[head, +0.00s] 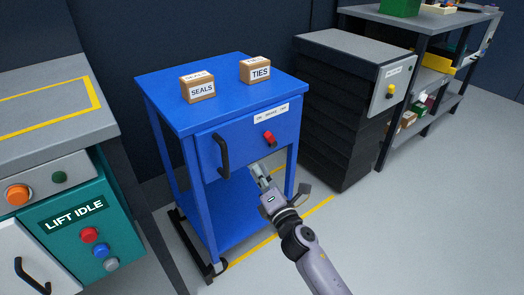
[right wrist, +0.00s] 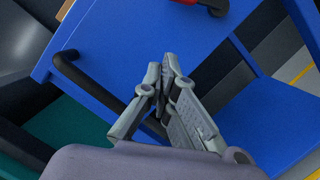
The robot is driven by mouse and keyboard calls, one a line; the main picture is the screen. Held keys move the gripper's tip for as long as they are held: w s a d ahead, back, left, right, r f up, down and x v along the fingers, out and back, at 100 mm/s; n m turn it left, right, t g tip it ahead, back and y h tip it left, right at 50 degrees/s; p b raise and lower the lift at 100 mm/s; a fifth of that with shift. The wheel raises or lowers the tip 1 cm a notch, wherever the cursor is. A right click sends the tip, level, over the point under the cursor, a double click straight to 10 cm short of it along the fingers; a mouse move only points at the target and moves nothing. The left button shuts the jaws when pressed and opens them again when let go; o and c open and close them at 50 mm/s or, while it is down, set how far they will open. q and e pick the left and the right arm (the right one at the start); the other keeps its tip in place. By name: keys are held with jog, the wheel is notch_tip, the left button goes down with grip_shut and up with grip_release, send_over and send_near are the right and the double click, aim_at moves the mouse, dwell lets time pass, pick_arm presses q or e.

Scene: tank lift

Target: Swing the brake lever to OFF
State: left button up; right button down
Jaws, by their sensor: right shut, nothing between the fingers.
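The brake lever (head: 269,138) is a short red lever on the front of the blue cart (head: 240,85). It sits under a white label (head: 271,114) whose small words are hard to read, so I cannot tell its setting. My right gripper (head: 259,171) is shut and empty, below the lever in front of the cart's drawer and apart from the lever. In the right wrist view, its closed fingertips (right wrist: 163,80) point at the blue front, and part of the red lever (right wrist: 214,5) shows at the top edge. My left gripper is not in view.
A black drawer handle (head: 222,156) is left of the lever. SEALS (head: 201,89) and TIES (head: 258,71) boxes stand on the cart. A teal lift cabinet (head: 75,235) is at left, a dark drawer unit (head: 340,110) at right. Floor at front right is clear.

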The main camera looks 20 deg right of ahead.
aim_at(271, 140)
jog(key=w, duration=0.3)
jog(key=w+r, duration=0.1)
jog(key=w, duration=0.1)
jog(key=shift+w+a, duration=0.15)
jog(key=shift+w, duration=0.05)
jog(key=shift+w+d+r, duration=0.15)
jog(key=shift+d+r, duration=0.2)
jog(key=shift+d, duration=0.25)
jog(key=shift+w+d+r, duration=0.1)
jog(key=shift+d+r, duration=0.25)
jog(key=shift+d, duration=0.25)
jog(key=shift+w+d+r, duration=0.1)
jog(key=shift+w+d, duration=0.05)
jog(key=shift+d, duration=0.1)
pick_arm(q)
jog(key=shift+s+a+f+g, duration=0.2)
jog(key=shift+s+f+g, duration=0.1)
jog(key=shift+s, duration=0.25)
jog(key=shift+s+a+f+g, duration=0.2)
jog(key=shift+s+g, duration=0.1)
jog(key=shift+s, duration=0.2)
jog(key=shift+p, duration=0.3)
